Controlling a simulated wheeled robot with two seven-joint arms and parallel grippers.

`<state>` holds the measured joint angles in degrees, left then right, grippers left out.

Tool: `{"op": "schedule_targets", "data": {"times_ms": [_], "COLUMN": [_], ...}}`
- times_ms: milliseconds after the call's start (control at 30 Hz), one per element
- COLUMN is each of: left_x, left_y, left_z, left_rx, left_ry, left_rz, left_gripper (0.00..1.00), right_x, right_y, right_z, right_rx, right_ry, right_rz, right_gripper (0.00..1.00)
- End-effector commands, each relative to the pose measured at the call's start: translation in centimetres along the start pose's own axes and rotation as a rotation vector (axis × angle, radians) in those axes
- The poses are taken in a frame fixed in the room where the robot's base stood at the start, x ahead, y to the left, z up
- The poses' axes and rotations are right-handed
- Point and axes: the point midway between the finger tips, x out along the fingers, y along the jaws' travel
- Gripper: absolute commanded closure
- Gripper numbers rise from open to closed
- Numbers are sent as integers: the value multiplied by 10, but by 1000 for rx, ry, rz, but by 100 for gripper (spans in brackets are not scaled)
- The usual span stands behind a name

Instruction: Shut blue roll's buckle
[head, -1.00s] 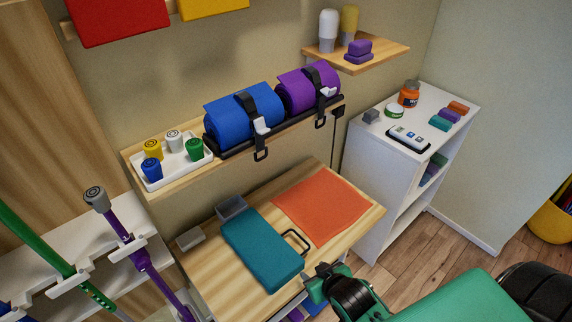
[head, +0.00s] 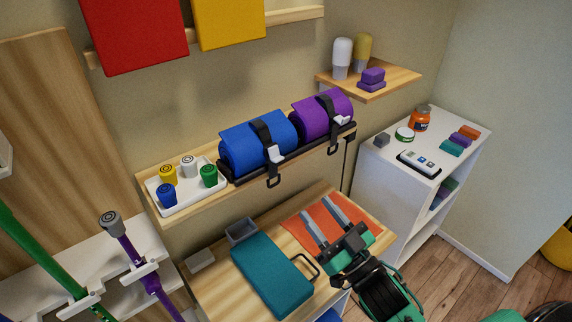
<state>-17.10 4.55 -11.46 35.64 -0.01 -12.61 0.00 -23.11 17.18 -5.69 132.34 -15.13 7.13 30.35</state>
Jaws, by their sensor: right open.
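The blue roll (head: 245,146) lies on the wall shelf with a black strap around it. Its white buckle (head: 275,154) hangs at the front of the strap, with a black loop (head: 273,182) below it. I cannot tell whether the buckle is open or shut. The purple roll (head: 313,119) lies to its right with a similar strap and a white buckle (head: 341,120). My right gripper (head: 322,211) is open and empty over the orange cloth on the bench, below and to the right of the blue roll's buckle. My left gripper is not in view.
A white tray (head: 207,197) with several coloured cups stands left of the rolls on the shelf (head: 152,203). Below are a teal case (head: 268,274), a grey box (head: 241,229) and an orange cloth (head: 291,222). A white cabinet (head: 385,169) stands right.

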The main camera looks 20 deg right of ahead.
Motion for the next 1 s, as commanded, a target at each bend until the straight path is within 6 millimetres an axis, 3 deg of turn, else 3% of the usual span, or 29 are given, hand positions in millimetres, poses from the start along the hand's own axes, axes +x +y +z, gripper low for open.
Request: {"op": "schedule_targets", "data": {"times_ms": [600, 800, 1000], "left_x": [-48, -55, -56], "left_y": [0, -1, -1], "left_z": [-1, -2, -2], "left_rx": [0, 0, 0], "left_ry": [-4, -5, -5], "left_rz": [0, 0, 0], "left_gripper": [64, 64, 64], "right_x": [102, 121, 126], "right_y": [0, 0, 0], "right_z": [-3, -1, 0], "right_rx": [-1, 0, 0], "right_ry": [-1, -2, -2], "right_rz": [1, 1, 1], "right_gripper": [55, 55, 55]}}
